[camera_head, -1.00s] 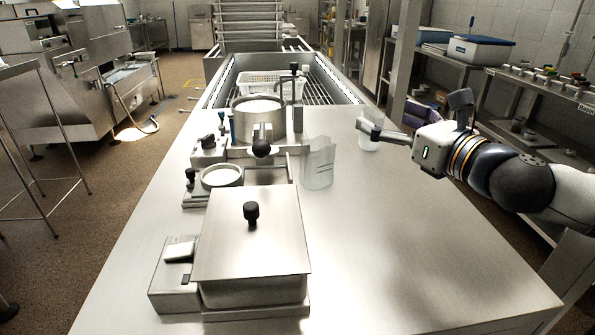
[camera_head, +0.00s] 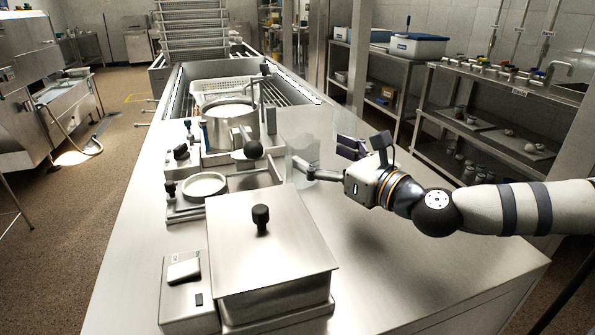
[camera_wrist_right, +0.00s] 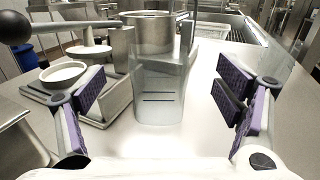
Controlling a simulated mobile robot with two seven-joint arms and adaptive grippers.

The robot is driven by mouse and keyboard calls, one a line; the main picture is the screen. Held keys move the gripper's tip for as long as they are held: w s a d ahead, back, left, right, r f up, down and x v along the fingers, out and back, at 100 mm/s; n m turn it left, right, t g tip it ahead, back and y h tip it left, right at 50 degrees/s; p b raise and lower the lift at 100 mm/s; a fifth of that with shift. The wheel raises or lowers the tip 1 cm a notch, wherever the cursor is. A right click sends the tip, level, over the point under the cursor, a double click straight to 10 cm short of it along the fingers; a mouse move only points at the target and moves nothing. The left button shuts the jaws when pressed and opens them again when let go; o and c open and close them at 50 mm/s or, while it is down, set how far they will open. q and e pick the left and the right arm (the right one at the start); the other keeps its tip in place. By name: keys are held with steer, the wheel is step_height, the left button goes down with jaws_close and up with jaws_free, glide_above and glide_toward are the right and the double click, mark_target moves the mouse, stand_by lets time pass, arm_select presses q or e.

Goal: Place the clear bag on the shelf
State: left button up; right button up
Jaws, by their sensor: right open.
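A clear, upright bag-like container (camera_head: 300,150) stands on the steel counter, right of the round pot. In the right wrist view the clear bag (camera_wrist_right: 160,95) stands ahead between the fingers, with dark lines on its front. My right gripper (camera_head: 328,158) is open and empty, its fingers spread either side of the bag and not visibly touching it. A second clear, faint shape (camera_head: 350,118) shows behind the gripper and is partly hidden. Metal shelves (camera_head: 505,93) stand along the right wall. My left gripper is not in view.
A lidded steel box (camera_head: 270,250) sits at the front of the counter (camera_head: 400,275). A round pot (camera_head: 230,125) and a small white-filled bowl (camera_head: 204,185) are left of the bag. A white perforated basket (camera_head: 215,88) lies in the sink behind. The counter's right front is clear.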

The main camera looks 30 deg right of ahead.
mark_target(313, 153)
steer(key=w, duration=0.1)
steer(key=w+b, duration=0.1)
steer(key=w, duration=0.1)
steer(key=w+a+b, duration=0.1)
steer(key=w, duration=0.1)
steer(key=shift+w+f, duration=0.1)
steer(key=shift+f, duration=0.25)
steer(key=shift+w+r, duration=0.2)
steer(key=shift+w, duration=0.1)
steer(key=shift+r, duration=0.25)
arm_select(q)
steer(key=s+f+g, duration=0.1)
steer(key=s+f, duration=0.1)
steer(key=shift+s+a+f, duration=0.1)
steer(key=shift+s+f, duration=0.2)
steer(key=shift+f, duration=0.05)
arm_select(e)
steer(key=c, duration=1)
steer(key=shift+s, duration=0.1)
